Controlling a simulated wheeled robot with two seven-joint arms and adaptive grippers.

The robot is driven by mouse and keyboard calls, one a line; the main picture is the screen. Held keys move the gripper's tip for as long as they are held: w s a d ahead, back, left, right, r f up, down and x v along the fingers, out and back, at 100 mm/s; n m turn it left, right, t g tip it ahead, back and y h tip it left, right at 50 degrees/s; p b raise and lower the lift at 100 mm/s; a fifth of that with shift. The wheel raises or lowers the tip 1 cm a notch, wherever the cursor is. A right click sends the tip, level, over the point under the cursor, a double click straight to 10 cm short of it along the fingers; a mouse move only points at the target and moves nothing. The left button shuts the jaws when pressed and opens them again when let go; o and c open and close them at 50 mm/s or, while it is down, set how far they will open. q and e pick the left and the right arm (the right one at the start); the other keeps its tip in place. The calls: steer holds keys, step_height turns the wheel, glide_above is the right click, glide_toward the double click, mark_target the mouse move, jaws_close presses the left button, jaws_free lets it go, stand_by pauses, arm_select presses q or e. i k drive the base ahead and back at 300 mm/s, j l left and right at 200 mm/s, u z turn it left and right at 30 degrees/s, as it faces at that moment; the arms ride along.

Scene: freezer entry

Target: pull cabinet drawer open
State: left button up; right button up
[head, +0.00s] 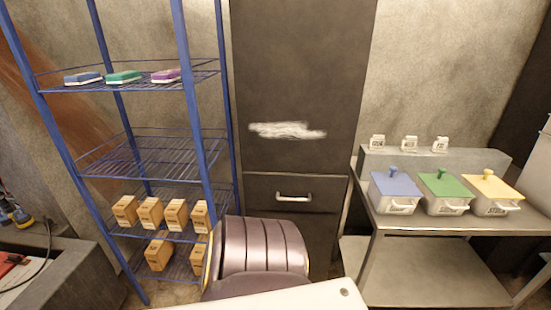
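A tall dark grey cabinet (300,60) stands against the back wall in the middle of the head view. Its drawer (325,190) is in the lower part, with a pale bar handle (294,196) on the front. The drawer front looks flush with the cabinet, so the drawer appears closed. Neither of my grippers is in view, and nothing touches the handle. The lower left of the cabinet is hidden by a rounded, ribbed brown-purple object (262,247).
A blue wire shelf (150,155) stands left, holding several wooden blocks and coloured bricks. A metal table (450,222) on the right carries three lidded bins: blue (394,186), green (443,185) and yellow (492,186). A pale whitish patch (287,130) marks the cabinet.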

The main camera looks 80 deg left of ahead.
mark_target(288, 192)
steer(key=u, duration=2.45)
